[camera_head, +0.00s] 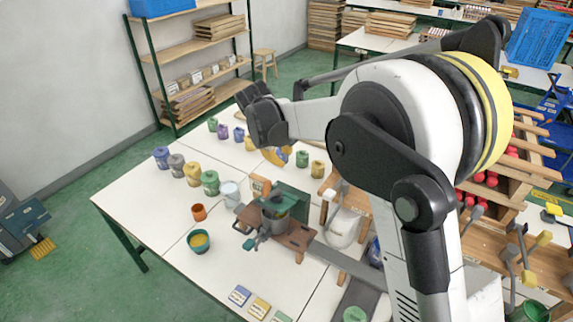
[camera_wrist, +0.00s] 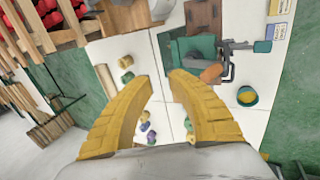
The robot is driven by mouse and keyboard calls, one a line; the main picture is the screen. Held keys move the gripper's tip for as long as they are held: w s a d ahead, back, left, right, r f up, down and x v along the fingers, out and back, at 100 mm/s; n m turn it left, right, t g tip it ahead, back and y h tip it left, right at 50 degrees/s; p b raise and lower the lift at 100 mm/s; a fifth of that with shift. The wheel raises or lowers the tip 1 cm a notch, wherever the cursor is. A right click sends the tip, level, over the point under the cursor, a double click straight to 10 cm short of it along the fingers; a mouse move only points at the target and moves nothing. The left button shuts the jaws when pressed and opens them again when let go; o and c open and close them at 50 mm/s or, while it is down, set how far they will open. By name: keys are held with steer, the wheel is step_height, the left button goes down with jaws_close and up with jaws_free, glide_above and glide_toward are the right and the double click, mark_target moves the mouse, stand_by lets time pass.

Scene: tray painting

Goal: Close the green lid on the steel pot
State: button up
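The steel pot (camera_head: 272,222) sits on a brown wooden board (camera_head: 298,238) on the white table. The green lid (camera_head: 291,203) stands raised at the pot's far side, tilted open rather than over its mouth. In the wrist view the green lid (camera_wrist: 193,48) shows above and to the right of my fingertips; the pot beside it is hard to make out. My gripper (camera_wrist: 162,80) has two yellow fingers spread apart with nothing between them. In the head view my gripper (camera_head: 278,155) hangs above the table beyond the lid, partly hidden by my wrist.
An orange cup (camera_head: 199,212) and a teal bowl (camera_head: 200,241) with yellow paint stand left of the board. Several coloured paint pots (camera_head: 210,182) line the table behind. Bare table lies at the front left.

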steer(key=v, duration=0.4)
steer(key=shift+r, duration=0.2)
steer(key=s+d+f+m+y+b, duration=0.1)
steer(key=s+d+f+m+b, duration=0.15)
steer(key=s+d+b, duration=0.4)
steer(key=s+d+f+m+y+b, duration=0.1)
steer(key=s+d+f+m+b, duration=0.15)
steer(key=s+d+b, duration=0.45)
steer(key=s+d+f+m+t+b, duration=0.1)
steer(key=s+d+f+m+b, duration=0.1)
steer(key=s+f+b, duration=0.3)
steer(key=s+d+f+m+t+b, duration=0.1)
steer(key=s+d+f+m+b, duration=0.2)
steer(key=s+f, duration=0.7)
steer(key=s+m+b, duration=0.1)
steer(key=s+b, duration=0.1)
steer(key=s, duration=0.1)
steer(key=shift+d+t+y, duration=0.3)
steer(key=shift+t+y, duration=0.1)
